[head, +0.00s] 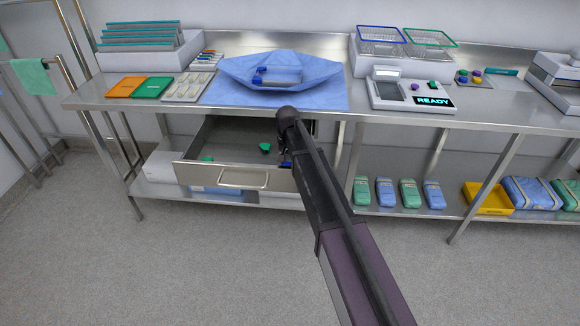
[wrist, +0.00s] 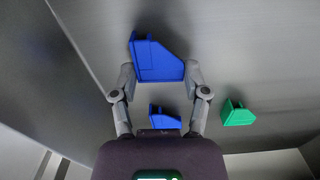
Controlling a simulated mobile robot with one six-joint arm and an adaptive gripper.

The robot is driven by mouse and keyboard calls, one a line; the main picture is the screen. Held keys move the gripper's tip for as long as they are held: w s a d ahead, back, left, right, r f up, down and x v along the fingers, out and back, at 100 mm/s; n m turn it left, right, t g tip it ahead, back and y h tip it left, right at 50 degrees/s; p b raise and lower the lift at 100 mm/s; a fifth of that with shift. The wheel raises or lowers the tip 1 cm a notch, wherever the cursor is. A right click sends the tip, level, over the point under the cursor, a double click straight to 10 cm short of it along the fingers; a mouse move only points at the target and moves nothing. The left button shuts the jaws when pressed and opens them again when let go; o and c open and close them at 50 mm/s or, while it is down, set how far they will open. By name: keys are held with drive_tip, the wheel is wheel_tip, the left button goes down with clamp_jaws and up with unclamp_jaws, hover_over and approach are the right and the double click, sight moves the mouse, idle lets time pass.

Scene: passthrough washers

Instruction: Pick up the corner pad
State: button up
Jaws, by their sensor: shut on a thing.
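In the wrist view, a blue corner pad (wrist: 157,60) with a slanted side sits between the two fingertips of my gripper (wrist: 160,76), which is shut on it. A second blue corner pad (wrist: 164,117) lies lower, between the finger bases. A green corner pad (wrist: 237,113) lies to the right, clear of the fingers. In the head view, my gripper (head: 285,146) reaches into the right part of the open drawer (head: 228,176), and my arm hides most of the held pad. A blue piece (head: 286,163) shows beside it.
In the drawer, a green pad (head: 265,147) lies near the middle and another green piece (head: 207,158) at the left front. The steel counter (head: 350,112) overhangs the drawer, with a blue wrap (head: 280,95) on it. The floor in front is clear.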

sight(287, 163)
drive_tip(key=shift+r, duration=0.1)
idle(0.4)
wheel_tip(287, 163, up, 10)
drive_tip(key=p, duration=1)
idle(0.5)
drive_tip(key=shift+a, duration=0.1)
